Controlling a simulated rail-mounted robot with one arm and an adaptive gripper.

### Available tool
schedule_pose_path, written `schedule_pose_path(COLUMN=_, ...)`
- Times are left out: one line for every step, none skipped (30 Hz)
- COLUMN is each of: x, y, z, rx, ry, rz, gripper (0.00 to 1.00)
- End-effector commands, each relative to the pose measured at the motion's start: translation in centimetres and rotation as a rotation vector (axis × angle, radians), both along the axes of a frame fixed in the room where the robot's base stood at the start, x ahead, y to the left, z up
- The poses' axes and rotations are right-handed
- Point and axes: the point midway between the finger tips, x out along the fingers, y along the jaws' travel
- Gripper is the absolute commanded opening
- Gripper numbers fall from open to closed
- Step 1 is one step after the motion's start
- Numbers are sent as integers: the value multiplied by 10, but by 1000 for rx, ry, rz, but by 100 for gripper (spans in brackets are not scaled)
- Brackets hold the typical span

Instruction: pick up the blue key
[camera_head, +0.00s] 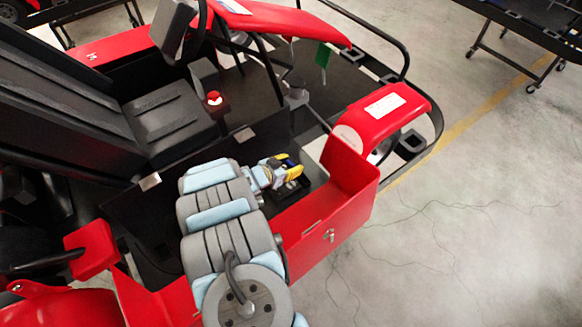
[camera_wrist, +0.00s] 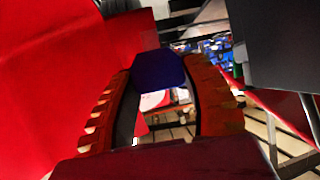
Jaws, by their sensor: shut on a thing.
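My gripper (camera_head: 288,168) is low over the open red compartment at the kart's side. Its yellow fingers are close together there, and the thing between them is too small to make out in the head view. In the wrist view, my gripper (camera_wrist: 158,85) has its two orange-looking fingers shut on the blue key (camera_wrist: 158,69). The key's dark blue, many-sided head shows between the fingertips. The rest of the key is hidden or too dark to tell.
The red compartment wall (camera_head: 352,165) stands close to the right of my gripper. A black tray (camera_head: 290,192) lies beneath it. A small metal key (camera_head: 330,235) sits on the red front panel. The black seat (camera_head: 168,120) is to the left. Open concrete floor lies right.

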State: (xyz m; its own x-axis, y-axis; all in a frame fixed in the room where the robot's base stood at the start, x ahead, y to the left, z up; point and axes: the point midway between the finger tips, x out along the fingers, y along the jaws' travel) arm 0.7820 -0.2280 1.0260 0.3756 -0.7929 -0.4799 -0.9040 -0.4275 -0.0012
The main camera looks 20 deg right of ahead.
Motion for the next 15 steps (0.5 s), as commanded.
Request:
schedule_pose_path(x=0, y=0, z=14, rx=0, ry=0, rz=0, gripper=22)
schedule_pose_path(x=0, y=0, z=18, rx=0, ry=0, rz=-1, gripper=22)
schedule_pose_path(x=0, y=0, z=24, rx=0, ry=0, rz=-1, gripper=22)
schedule_pose_path(x=0, y=0, z=29, rx=0, ry=0, rz=-1, gripper=22)
schedule_pose_path(x=0, y=-1, z=33, rx=0, ry=0, rz=-1, gripper=22)
schedule_pose_path(x=0, y=0, z=39, rx=0, ry=0, rz=-1, gripper=22)
schedule_pose_path(x=0, y=0, z=43, rx=0, ry=1, rz=0, gripper=22)
schedule_pose_path(x=0, y=1, z=47, rx=0, ry=0, rz=1, gripper=22)
schedule_pose_path(x=0, y=1, z=52, rx=0, ry=0, rz=1, gripper=22)
schedule_pose_path(x=0, y=0, z=56, rx=0, ry=1, rz=0, gripper=22)
schedule_pose_path(x=0, y=0, z=59, rx=0, ry=0, rz=-1, gripper=22)
schedule_pose_path(x=0, y=-1, z=63, rx=0, ry=0, rz=-1, gripper=22)
schedule_pose_path(x=0, y=0, z=66, rx=0, ry=0, rz=-1, gripper=22)
schedule_pose_path(x=0, y=0, z=69, rx=0, ry=0, rz=-1, gripper=22)
schedule_pose_path(x=0, y=0, z=72, rx=0, ry=1, rz=0, gripper=22)
